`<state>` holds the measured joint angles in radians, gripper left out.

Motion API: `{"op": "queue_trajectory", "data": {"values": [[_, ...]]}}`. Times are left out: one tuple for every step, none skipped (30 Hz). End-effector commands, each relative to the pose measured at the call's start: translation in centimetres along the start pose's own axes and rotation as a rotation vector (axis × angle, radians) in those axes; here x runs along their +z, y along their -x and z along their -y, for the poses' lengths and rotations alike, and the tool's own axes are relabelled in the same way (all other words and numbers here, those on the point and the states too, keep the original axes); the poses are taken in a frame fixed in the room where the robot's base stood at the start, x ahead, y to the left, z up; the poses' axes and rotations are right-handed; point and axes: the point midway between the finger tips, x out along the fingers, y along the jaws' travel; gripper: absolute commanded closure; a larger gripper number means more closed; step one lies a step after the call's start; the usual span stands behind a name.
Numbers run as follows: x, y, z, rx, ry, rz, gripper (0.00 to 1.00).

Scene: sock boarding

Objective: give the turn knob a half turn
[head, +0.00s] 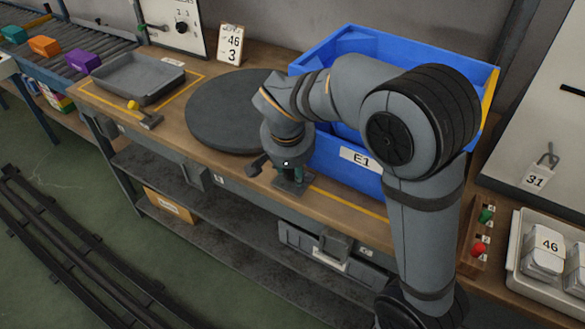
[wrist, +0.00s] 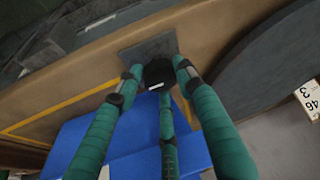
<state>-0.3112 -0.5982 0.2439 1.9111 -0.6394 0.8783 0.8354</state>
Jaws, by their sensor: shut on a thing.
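The turn knob (wrist: 158,72) is a dark, rounded knob with a small white mark, on a dark grey square plate (wrist: 148,45) at the bench's front edge. In the wrist view my gripper (wrist: 156,75) has three teal-wrapped fingers with dark tips closed around the knob. In the head view my gripper (head: 290,175) points down over the plate (head: 291,187), in front of the blue bin. The knob itself is hidden there behind the gripper.
A blue bin (head: 345,175) marked E1 stands close behind my gripper. A round grey disc (head: 215,115) lies to its left on the wooden bench. A grey tray (head: 140,93) and a lever with a yellow ball (head: 133,105) are further left.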

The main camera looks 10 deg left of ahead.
Motion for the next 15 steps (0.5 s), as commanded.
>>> {"op": "queue_trajectory", "data": {"values": [[-0.83,0.27,0.07,-0.010,0.003,-0.020,0.89],[-0.83,0.28,0.08,-0.010,0.004,-0.020,0.89],[-0.83,0.29,0.08,-0.010,0.004,-0.020,0.89],[-0.83,0.29,0.09,-0.010,0.004,-0.020,0.89],[-0.83,0.29,0.09,-0.010,0.004,-0.020,0.89],[-0.83,0.29,0.10,-0.010,0.004,-0.020,0.89],[-0.82,0.29,0.10,-0.010,0.004,-0.020,0.89],[-0.82,0.29,0.10,-0.010,0.004,-0.020,0.89],[-0.82,0.29,0.11,-0.010,0.004,-0.020,0.89],[-0.82,0.29,0.11,-0.010,0.004,-0.020,0.89],[-0.81,0.29,0.11,-0.010,0.004,-0.020,0.89],[-0.81,0.29,0.12,-0.011,0.004,-0.019,0.60],[-0.79,0.29,0.13,-0.011,0.004,-0.019,0.59],[-0.77,0.28,0.13,-0.010,0.004,-0.019,0.57],[-0.74,0.27,0.14,-0.010,0.004,-0.018,0.55]]}}
